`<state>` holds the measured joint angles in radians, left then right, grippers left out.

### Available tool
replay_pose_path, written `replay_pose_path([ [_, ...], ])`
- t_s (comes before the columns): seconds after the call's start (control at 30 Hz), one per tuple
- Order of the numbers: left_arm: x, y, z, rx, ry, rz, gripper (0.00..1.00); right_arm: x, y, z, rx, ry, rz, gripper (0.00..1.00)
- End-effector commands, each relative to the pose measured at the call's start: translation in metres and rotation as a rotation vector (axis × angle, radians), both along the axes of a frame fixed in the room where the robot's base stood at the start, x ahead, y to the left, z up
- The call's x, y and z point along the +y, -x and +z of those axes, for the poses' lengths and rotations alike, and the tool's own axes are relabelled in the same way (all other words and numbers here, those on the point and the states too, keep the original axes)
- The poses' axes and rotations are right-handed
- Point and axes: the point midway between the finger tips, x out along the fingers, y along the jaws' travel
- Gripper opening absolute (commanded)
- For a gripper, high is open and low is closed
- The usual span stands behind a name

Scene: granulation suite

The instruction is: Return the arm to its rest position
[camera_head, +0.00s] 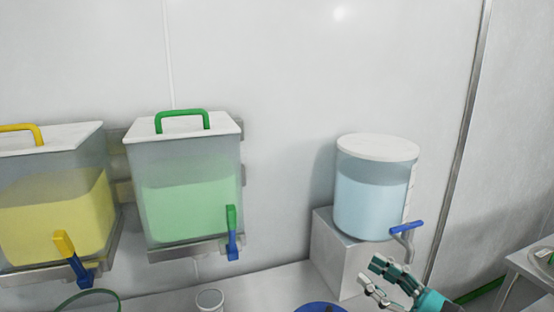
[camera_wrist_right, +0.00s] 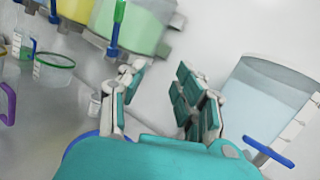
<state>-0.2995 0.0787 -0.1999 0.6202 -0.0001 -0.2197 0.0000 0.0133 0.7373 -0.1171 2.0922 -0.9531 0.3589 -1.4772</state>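My right gripper (camera_head: 371,273) is at the lower right of the head view, just below and left of the blue tap lever (camera_head: 406,227) of the clear cylindrical tank (camera_head: 372,205). In the right wrist view the two fingers of the right gripper (camera_wrist_right: 158,76) stand well apart with nothing between them. The tank (camera_wrist_right: 262,98) and its blue lever (camera_wrist_right: 268,152) are to the right of the fingers there, apart from them. My left arm and gripper are not in view.
A yellow-filled tank (camera_head: 55,215) and a green-filled tank (camera_head: 190,200) hang on the wall at left. The cylindrical tank rests on a grey block (camera_head: 338,262). A small cup (camera_head: 209,300) and a blue round item (camera_head: 320,307) are low in front. A side table (camera_head: 530,268) stands right.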

Motion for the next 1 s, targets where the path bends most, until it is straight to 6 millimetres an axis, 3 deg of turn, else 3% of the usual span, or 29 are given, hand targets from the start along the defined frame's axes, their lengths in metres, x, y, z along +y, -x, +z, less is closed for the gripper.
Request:
replay_pose_path([
  [0.07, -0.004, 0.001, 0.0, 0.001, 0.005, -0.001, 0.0, -0.017, -0.005, -0.004, 0.218, -0.389, -0.105, 0.33],
  [0.17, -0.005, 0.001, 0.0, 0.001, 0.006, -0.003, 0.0, -0.05, -0.008, -0.031, 0.493, -0.873, -0.244, 0.33],
  [0.27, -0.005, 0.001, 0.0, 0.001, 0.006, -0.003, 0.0, -0.08, 0.005, -0.086, 0.756, -1.357, -0.405, 0.33],
  [0.33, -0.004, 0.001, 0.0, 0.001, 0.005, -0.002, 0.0, -0.091, 0.026, -0.133, 0.921, -1.683, -0.539, 0.33],
  [0.4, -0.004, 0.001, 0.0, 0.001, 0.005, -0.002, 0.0, -0.092, 0.054, -0.176, 1.047, -1.961, -0.676, 0.33],
  [0.5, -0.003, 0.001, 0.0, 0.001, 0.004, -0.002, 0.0, -0.086, 0.094, -0.221, 1.16, -2.25, -0.858, 0.33],
  [0.7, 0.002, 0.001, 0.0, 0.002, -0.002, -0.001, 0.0, -0.063, 0.16, -0.268, 1.257, -2.597, -1.166, 0.33],
  [0.73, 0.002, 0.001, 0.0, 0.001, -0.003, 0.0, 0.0, -0.059, 0.169, -0.273, -1.246, 2.599, 1.193, 0.33],
  [1.0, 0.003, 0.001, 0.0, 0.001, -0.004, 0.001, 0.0, -0.026, 0.242, -0.296, -0.985, 2.241, 1.243, 0.33],
])
